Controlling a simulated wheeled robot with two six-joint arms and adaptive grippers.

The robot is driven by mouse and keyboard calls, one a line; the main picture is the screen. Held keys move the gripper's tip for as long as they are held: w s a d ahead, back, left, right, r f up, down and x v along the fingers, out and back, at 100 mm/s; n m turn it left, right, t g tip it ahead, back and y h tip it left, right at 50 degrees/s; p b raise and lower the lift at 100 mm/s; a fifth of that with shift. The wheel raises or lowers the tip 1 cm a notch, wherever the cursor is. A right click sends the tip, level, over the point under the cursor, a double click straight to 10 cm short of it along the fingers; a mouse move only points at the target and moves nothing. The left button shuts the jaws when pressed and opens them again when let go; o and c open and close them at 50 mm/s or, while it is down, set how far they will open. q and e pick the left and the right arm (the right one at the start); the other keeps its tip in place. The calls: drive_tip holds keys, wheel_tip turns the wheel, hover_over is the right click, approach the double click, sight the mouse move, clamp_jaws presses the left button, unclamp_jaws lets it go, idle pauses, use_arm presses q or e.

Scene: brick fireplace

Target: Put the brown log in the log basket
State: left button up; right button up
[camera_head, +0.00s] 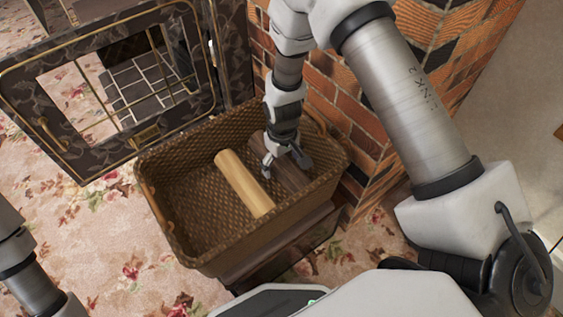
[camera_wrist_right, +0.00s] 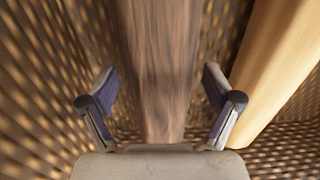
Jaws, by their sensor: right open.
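The brown log (camera_head: 290,165) lies inside the woven log basket (camera_head: 203,250), along its right side. It also shows in the right wrist view (camera_wrist_right: 160,70), running away from me between the fingers. My right gripper (camera_head: 283,172) is open and reaches down into the basket over the brown log. In the right wrist view, its two fingers (camera_wrist_right: 160,100) stand on either side of the log with gaps visible. My left arm (camera_head: 35,270) enters at the lower left of the head view, and its gripper is out of the picture.
A pale yellow log (camera_head: 243,183) lies in the basket, left of the brown log. An ornate fireplace screen (camera_head: 110,85) stands behind on the left. A brick wall (camera_head: 345,120) rises close behind the basket on the right. Floral carpet (camera_head: 130,255) is free at the front left.

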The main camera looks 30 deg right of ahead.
sight(282, 158)
wheel_tip(282, 158, up, 12)
drive_tip(key=p, duration=0.5)
